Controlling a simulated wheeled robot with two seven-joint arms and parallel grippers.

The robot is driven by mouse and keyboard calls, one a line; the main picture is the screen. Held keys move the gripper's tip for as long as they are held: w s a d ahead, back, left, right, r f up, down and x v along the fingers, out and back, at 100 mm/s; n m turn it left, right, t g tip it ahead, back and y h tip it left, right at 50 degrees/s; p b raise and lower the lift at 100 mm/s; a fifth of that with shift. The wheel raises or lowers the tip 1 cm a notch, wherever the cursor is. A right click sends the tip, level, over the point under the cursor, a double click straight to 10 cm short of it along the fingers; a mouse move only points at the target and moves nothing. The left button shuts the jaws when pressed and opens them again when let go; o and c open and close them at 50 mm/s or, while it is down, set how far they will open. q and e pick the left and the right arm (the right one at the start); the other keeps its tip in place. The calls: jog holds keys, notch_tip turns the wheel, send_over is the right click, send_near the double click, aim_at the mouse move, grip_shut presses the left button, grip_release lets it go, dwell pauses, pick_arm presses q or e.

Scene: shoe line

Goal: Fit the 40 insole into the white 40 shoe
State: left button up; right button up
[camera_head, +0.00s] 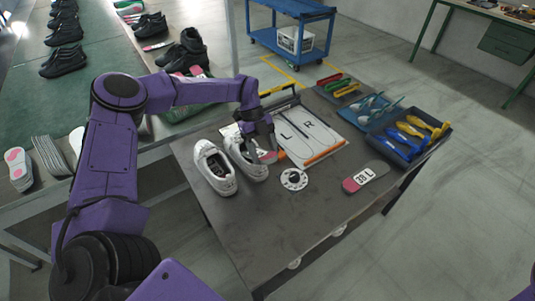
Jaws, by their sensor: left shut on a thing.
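A pair of white shoes stands on the grey table: the left shoe (215,170) and the right shoe (242,160). My left gripper (263,153) is at the right side of the right shoe, over its opening's edge. It is shut on a small pinkish piece, which looks like an insole (268,157); the gripper and shoe hide most of it and no number shows. I cannot tell whether part of it is inside the shoe. Another insole (365,177), grey and pink with a label that seems to read 38 L, lies flat at the right. My right gripper is out of view.
A white board marked L and R (308,132) lies behind the gripper. A round white disc (294,179) lies in front. Trays of tools (408,150) fill the right back. The table's front middle is clear. A green line with black shoes (65,60) is at left.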

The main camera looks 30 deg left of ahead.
aim_at(259, 154)
pick_arm(q)
jog(key=shift+w+a+f+b, duration=0.35)
jog(key=shift+a+f+b, duration=0.2)
jog(key=shift+a, duration=0.15)
jog(key=shift+w+a+f+b, duration=0.3)
jog(key=shift+a+f+b, duration=0.2)
jog(key=shift+a, duration=0.2)
jog(key=shift+t+y, duration=0.3)
jog(key=shift+y, duration=0.2)
jog(key=shift+w+a+f+b, duration=0.35)
jog(key=shift+a+b, duration=0.1)
jog(key=shift+a, duration=0.35)
jog(key=shift+w+a+f+b, duration=0.35)
jog(key=shift+a+b, duration=0.15)
jog(key=shift+a, duration=0.3)
jog(key=shift+w+a+f+b, duration=0.25)
jog(key=shift+w+a+b, duration=0.15)
jog(key=shift+a, duration=0.4)
jog(key=shift+s+f+y+b, duration=0.1)
jog(key=shift+f+y+b, duration=0.2)
jog(key=shift+f+b, duration=0.15)
jog(key=shift+c, duration=0.5)
jog(key=shift+s+f, duration=0.2)
jog(key=shift+c, duration=0.4)
jog(key=shift+f, duration=0.1)
jog(key=shift+c, duration=0.6)
jog(key=o, duration=1.4)
jog(key=shift+w, duration=0.1)
